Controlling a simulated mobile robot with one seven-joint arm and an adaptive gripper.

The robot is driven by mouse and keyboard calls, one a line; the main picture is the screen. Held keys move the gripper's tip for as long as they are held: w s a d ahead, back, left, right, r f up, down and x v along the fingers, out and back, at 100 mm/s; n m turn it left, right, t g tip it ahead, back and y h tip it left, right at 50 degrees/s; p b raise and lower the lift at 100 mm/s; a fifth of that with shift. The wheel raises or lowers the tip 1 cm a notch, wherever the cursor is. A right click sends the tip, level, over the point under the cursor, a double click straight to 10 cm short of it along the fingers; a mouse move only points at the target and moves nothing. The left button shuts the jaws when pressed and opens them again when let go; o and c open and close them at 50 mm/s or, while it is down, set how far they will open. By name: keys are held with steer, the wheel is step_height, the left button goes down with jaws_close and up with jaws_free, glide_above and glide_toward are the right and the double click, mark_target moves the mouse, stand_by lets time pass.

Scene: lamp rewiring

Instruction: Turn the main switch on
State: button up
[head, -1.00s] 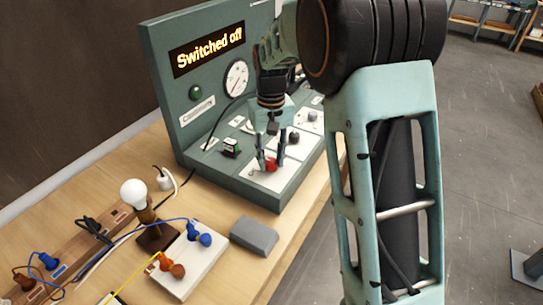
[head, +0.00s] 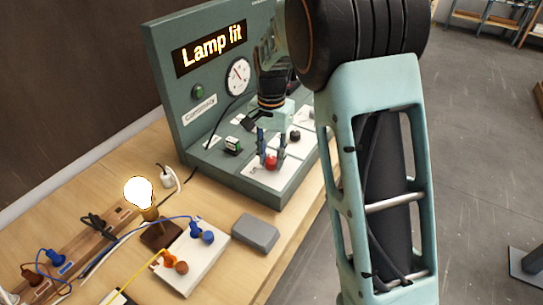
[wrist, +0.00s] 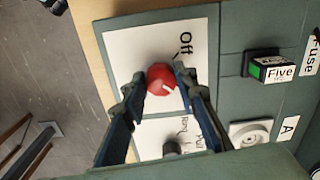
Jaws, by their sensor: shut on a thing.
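The main switch is a red round knob (head: 271,162) on a white plate at the front of the green control panel (head: 265,192). My gripper (head: 270,156) reaches down from above, with a finger on each side of the knob. In the wrist view the fingers are shut on the red knob (wrist: 161,80). Its white mark points to the lower right, away from the "Off" label (wrist: 186,44). The display (head: 211,48) reads "Lamp lit". The bulb (head: 139,193) glows on its wooden stand.
A green "Five" fuse block (wrist: 272,68) and a round socket (wrist: 250,133) are near the knob. A white board (head: 190,262) with blue and orange plugs and a grey block (head: 255,233) lie on the table. Wires cross the left side.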

mark_target(272, 161)
steer(key=shift+w, duration=0.1)
stand_by(0.4)
steer(key=o, duration=1.2)
steer(key=shift+c, duration=0.2)
step_height(272, 161, up, 12)
steer(key=shift+m, duration=0.3)
